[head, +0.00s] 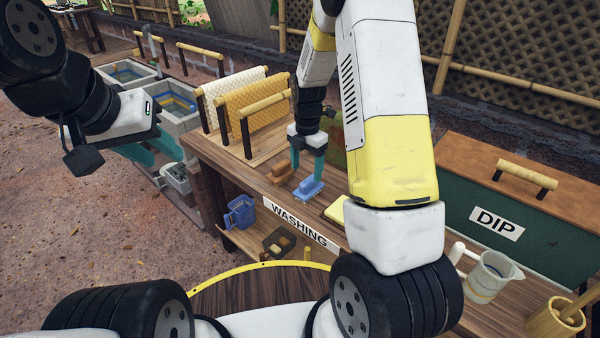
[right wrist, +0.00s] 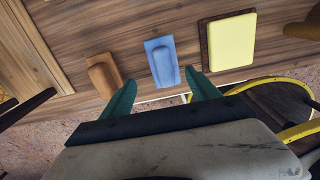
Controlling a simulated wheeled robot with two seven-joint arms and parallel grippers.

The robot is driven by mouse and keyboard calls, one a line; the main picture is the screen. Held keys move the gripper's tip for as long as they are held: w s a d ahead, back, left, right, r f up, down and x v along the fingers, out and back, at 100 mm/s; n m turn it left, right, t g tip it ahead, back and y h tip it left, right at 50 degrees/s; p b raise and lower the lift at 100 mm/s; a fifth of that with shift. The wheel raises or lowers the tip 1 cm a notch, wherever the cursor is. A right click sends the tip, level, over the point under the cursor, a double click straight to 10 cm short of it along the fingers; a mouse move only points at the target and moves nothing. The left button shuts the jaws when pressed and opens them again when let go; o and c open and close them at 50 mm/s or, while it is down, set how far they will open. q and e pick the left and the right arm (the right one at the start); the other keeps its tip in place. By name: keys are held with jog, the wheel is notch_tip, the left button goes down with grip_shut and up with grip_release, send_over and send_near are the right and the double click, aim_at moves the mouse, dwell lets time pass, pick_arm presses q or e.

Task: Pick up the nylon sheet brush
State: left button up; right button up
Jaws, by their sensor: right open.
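Two brushes lie on the wooden washing table. One is blue (head: 309,187), and the other is brown (head: 281,172), to its left. I take the blue one to be the nylon sheet brush; no label shows. My right gripper (head: 307,174) is open, its teal fingers pointing down above the blue brush. In the right wrist view, the blue brush (right wrist: 162,61) lies ahead of and between the open fingertips (right wrist: 160,82), with the brown brush (right wrist: 103,75) left of them. My left gripper (head: 153,150) is open and empty, far left, away from the table.
A yellow block on a dark board (right wrist: 229,40) lies right of the blue brush. Racks with hanging sheets (head: 255,105) stand on the table behind. The green DIP tank (head: 530,225) and a clear jug (head: 490,277) are at right. A blue jug (head: 240,212) sits on the lower shelf.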

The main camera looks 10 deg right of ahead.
aim_at(309, 179)
jog(key=f, duration=0.8)
jog(key=shift+s+d, duration=0.2)
jog(key=shift+d, duration=0.2)
jog(key=shift+r, duration=0.1)
jog(key=c, duration=1.4)
jog(key=shift+r, duration=0.1)
jog(key=shift+r, duration=0.5)
notch_tip(309, 179, up, 2)
jog(key=shift+r, duration=0.15)
jog(key=s+a, duration=0.3)
jog(key=s, duration=0.4)
jog(key=s+a+r, duration=0.1)
jog(key=s+a, duration=0.2)
jog(key=s, duration=0.4)
jog(key=shift+s+a+r, duration=0.25)
jog(key=shift+s+a, duration=0.05)
jog(key=shift+a, duration=0.05)
